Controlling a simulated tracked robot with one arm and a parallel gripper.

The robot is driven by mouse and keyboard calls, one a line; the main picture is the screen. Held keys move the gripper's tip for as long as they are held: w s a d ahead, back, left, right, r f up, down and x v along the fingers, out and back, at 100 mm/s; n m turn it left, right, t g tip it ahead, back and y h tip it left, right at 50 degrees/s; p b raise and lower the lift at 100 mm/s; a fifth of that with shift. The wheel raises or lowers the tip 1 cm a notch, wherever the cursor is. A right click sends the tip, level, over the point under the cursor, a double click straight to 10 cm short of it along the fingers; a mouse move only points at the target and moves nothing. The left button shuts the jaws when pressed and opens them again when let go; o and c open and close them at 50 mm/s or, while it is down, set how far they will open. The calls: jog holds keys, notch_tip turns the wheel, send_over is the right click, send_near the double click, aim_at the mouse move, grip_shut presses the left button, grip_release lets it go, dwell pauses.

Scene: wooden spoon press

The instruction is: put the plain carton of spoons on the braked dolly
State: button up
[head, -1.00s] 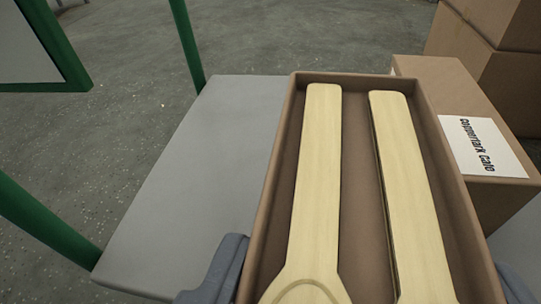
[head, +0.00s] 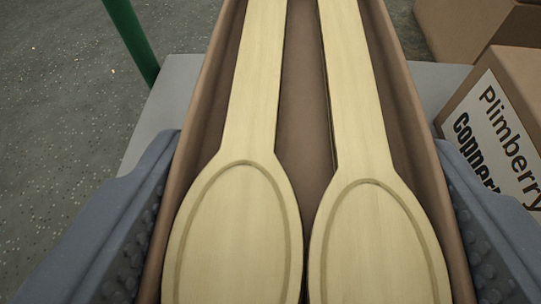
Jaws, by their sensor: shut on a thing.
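The open brown carton (head: 398,100) lies lengthwise up the middle of the head view. It holds two pale wooden spoons (head: 232,235), bowls toward me. No label shows on the parts of it that I see. My gripper (head: 308,140) is shut on the carton, one blue-grey finger along each long side. A flat grey surface (head: 175,90) shows beyond and below the carton. I cannot tell whether the carton rests on it or is held above it. I cannot make out the braked dolly for certain. The carton's near end is out of view.
A labelled carton (head: 525,65), its text partly reading "Plimberry", stands close by on the right. Another brown carton (head: 470,25) is behind it. A green post (head: 132,40) rises at the upper left. Bare speckled floor (head: 60,110) lies left.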

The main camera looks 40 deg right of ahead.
jog(key=shift+w+f+b, duration=0.1)
jog(key=shift+f+b, duration=0.65)
jog(key=shift+f, duration=1)
jog(key=o, duration=1.2)
jog(key=shift+c, duration=0.2)
jog(key=shift+r, duration=0.1)
jog(key=p+v, duration=0.3)
jog(key=v, duration=0.9)
jog(key=shift+a, duration=0.1)
